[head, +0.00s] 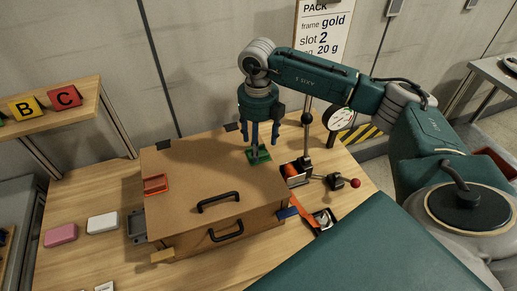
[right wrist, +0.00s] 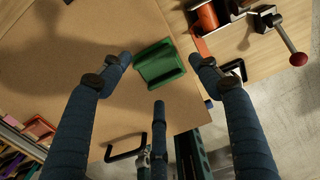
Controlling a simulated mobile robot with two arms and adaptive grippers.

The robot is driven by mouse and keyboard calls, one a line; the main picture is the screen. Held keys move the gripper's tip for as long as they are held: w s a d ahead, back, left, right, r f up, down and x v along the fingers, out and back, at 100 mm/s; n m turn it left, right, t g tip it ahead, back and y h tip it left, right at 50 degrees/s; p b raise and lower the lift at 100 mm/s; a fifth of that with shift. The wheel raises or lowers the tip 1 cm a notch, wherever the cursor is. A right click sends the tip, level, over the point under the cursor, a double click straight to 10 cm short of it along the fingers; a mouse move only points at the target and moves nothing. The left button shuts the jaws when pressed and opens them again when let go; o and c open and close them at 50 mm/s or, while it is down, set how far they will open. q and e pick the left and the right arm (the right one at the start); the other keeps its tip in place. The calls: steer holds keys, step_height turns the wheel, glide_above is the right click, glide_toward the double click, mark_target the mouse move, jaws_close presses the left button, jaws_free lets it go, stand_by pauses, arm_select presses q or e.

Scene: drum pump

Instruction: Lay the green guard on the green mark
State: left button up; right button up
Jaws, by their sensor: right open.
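The green guard (head: 258,155) is on top of the brown box (head: 190,180), near its back right part. In the right wrist view the guard (right wrist: 158,63) has a flat plate and a raised ridge. My right gripper (head: 261,138) points down above the guard. In the right wrist view its fingers (right wrist: 160,65) are spread apart around the guard with gaps on both sides, so it is open and empty. A separate green mark cannot be made out; whether one lies under the guard is hidden. My left gripper is not in view.
The box carries black handles (head: 218,202) and an orange frame (head: 156,184) at its left. A dial gauge (head: 341,119) on a stand rises right of the box. Pink (head: 61,235) and white (head: 102,222) blocks lie left. A lettered shelf (head: 50,120) stands behind.

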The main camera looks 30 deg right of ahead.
step_height(320, 180, up, 10)
steer(key=b, duration=0.2)
steer(key=shift+f+b, duration=0.25)
steer(key=shift+b, duration=0.05)
